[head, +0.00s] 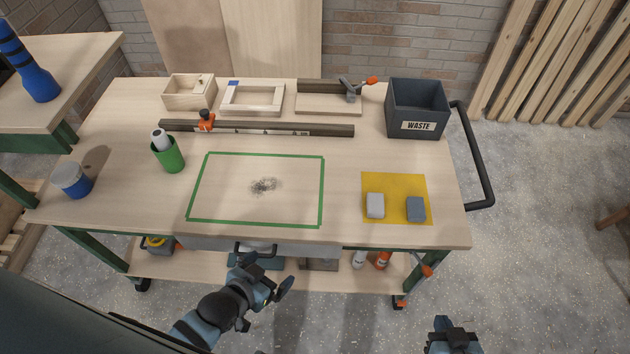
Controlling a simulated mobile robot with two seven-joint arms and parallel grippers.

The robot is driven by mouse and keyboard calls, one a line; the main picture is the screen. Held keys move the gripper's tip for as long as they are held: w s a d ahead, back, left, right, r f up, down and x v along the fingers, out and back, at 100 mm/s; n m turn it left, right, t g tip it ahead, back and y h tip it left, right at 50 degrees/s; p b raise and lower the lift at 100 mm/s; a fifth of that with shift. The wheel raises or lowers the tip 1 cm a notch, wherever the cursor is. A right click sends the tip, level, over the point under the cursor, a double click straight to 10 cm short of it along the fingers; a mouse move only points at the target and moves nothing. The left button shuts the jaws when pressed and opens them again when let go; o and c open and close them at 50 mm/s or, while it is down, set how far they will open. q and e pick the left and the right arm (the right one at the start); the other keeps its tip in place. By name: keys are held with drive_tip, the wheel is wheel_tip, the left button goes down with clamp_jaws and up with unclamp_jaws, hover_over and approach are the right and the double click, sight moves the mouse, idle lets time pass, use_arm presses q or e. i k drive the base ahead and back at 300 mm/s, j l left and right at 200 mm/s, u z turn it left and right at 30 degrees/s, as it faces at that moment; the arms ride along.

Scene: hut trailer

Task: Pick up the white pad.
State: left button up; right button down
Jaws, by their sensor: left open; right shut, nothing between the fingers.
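The white pad (375,205) is a small pale block lying on the left part of a yellow mat (397,181), at the right of the workbench. A similar grey pad (416,209) lies to its right on the same mat, apart from it. My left gripper (277,291) is in front of the bench's near edge, left of and nearer than the white pad, open and empty. My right gripper (455,325) is at the bottom edge of the view, right of and nearer than the mat. It is shut and empty, and partly cut off.
A green tape rectangle (323,190) with a dark smudge (264,186) is left of the mat. A waste bin (416,110), clamps, wooden frames and a green cup (168,154) stand farther back. A black handle (478,160) projects from the bench's right side.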

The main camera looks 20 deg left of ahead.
sight(375, 202)
drive_tip(key=z, duration=1)
drive_tip(key=k+j+z, duration=0.1)
drive_tip(key=j+z, duration=0.35)
drive_tip(key=k+j+z, duration=0.1)
drive_tip(key=j+z, duration=0.15)
drive_tip(key=z, duration=0.15)
drive_tip(key=k+j, duration=0.4)
drive_tip(key=j, duration=0.25)
